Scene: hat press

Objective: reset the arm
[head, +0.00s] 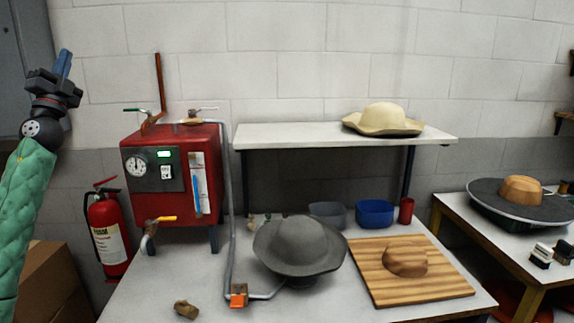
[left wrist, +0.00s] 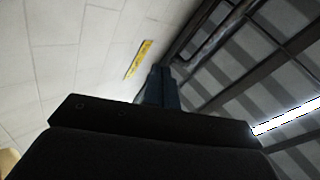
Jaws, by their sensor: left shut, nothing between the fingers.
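My left arm, in a green padded sleeve, is raised at the left edge of the head view. Its gripper (head: 64,62) points up, clear of the table and empty, with its blue fingers together. The left wrist view shows the gripper's blue fingers (left wrist: 160,88) closed above the dark gripper body, with wall and ceiling beyond. My right gripper shows in neither view.
A red boiler (head: 140,205) with gauge and pipes stands on the table's left. A grey hat (head: 299,246) is at the front middle, beside a wooden board (head: 440,281) with a hat block. A cream hat (head: 384,118) sits on the shelf. A fire extinguisher (head: 108,235) stands left.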

